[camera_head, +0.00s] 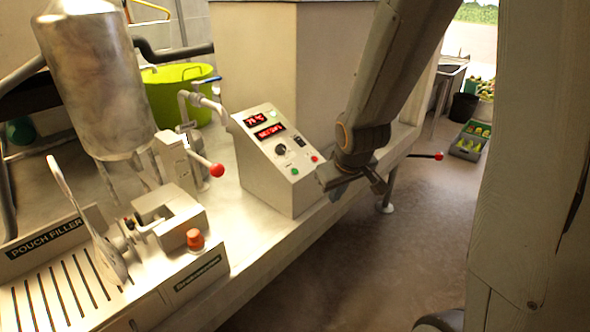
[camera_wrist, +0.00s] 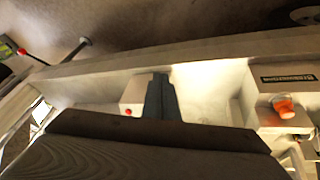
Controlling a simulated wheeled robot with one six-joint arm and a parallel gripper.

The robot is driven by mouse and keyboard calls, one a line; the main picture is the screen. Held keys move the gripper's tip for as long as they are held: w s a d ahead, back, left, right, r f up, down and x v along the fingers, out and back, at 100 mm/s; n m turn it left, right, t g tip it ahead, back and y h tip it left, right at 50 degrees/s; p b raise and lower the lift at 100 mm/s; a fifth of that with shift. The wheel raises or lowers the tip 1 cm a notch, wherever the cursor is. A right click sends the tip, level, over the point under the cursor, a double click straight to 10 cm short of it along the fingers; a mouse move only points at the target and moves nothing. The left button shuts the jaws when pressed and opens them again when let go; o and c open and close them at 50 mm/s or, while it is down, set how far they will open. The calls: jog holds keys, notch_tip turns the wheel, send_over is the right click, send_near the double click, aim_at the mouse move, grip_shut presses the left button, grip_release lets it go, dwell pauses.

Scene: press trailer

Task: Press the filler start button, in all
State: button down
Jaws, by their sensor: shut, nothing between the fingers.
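The pouch filler (camera_head: 45,240) stands at the left of the steel counter in the head view. An orange-red button (camera_head: 195,238) sits on top of its front block, and it also shows at the right of the wrist view (camera_wrist: 285,106). The sloped control box (camera_head: 275,160) to its right has red displays, a black knob, a green button (camera_head: 294,171) and a red button (camera_head: 314,158). My gripper (camera_head: 338,190) is shut and empty, close to the right of the control box and apart from the orange-red button. In the wrist view its dark fingers (camera_wrist: 160,82) are together.
A red-knobbed lever (camera_head: 215,169) stands between the filler and the control box. A steel tank (camera_head: 95,80) rises above the filler. A green tub (camera_head: 178,90) is behind. A wooden post (camera_head: 515,150) stands at the right.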

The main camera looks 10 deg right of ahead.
aim_at(295, 171)
jog(key=w+a+r+n+t+y+p, duration=0.1)
jog(key=w+n+t+y+p, duration=0.3)
jog(key=w, duration=1.5)
jog(key=shift+w+r+n+t+y, duration=0.25)
jog(key=shift+n+t+y, duration=0.65)
jog(key=shift+n+t, duration=1.5)
jog(key=shift+f, duration=0.1)
jog(key=w+a+f+b, duration=0.2)
jog(key=w+f+b, duration=0.1)
jog(key=f+b, duration=0.3)
jog(key=shift+w+a+f, duration=0.25)
jog(key=shift+f, duration=0.65)
jog(key=shift+f, duration=0.1)
jog(key=shift+w+a+f+b, duration=0.1)
jog(key=shift+w+f+b, duration=0.05)
jog(key=shift+f+b, duration=0.15)
